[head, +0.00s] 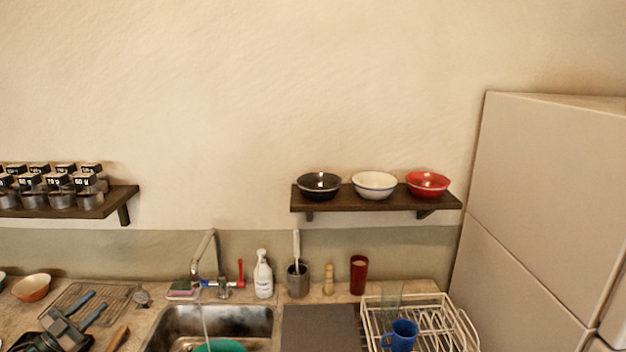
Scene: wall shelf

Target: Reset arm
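My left gripper (97,301) shows at the lower left of the head view, above the counter left of the sink. Its two bluish fingers point up and to the right with a gap between them, and I see nothing held there. My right gripper is not in view. On the right wall shelf (380,203) a black bowl (319,186), a white bowl (375,186) and a red bowl (428,184) stand in a row, well away from my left gripper.
The left shelf (115,200) holds several metal jars. Below are an orange bowl (31,288), the sink (215,318) with its tap (208,255), a white bottle (263,275), a red cup (358,275) and a dish rack (452,318) with a blue mug (402,335). A fridge (540,200) stands right.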

